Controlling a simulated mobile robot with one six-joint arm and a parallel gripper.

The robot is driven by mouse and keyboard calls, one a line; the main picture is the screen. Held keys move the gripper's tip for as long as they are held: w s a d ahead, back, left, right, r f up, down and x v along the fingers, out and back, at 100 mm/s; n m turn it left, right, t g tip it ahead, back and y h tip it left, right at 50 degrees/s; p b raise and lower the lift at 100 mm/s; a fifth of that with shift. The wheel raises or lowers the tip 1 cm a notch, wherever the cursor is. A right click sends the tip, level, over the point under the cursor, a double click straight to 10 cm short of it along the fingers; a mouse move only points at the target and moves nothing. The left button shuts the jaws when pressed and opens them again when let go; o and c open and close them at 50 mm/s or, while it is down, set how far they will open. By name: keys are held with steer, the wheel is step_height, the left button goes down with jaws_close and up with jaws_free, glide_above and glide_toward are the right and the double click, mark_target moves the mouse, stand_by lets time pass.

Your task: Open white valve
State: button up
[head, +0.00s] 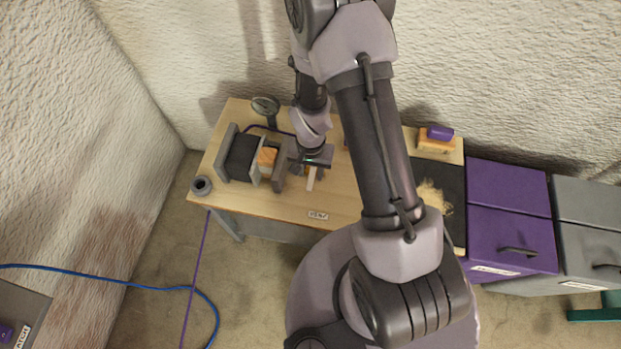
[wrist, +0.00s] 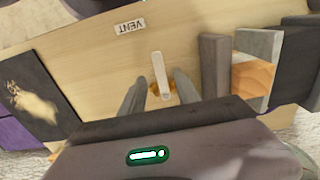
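The white valve handle (wrist: 157,65) is a narrow white lever over a small brass-yellow body (wrist: 163,91) on the wooden bench. It points toward the VENT label (wrist: 130,25). In the head view the lever (head: 311,179) shows just below my gripper (head: 308,167). In the wrist view my gripper (wrist: 160,82) is open, with one dark finger on each side of the lever's lower part and the brass body. A gap shows on both sides, so no grip is visible. The lever's underside is hidden.
Beside the valve stands a grey bracket (wrist: 214,66) with an orange block (wrist: 252,78). A dark panel (wrist: 38,92) with a pale patch lies on the other side. The bench (head: 245,200) is clear around the VENT label. Purple drawers (head: 510,215) stand at right.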

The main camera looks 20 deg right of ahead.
mark_target(311, 180)
step_height(311, 180, down, 4)
steer(key=shift+r+b, duration=0.25)
steer(key=shift+b, duration=0.15)
jaws_close()
stand_by(1.2)
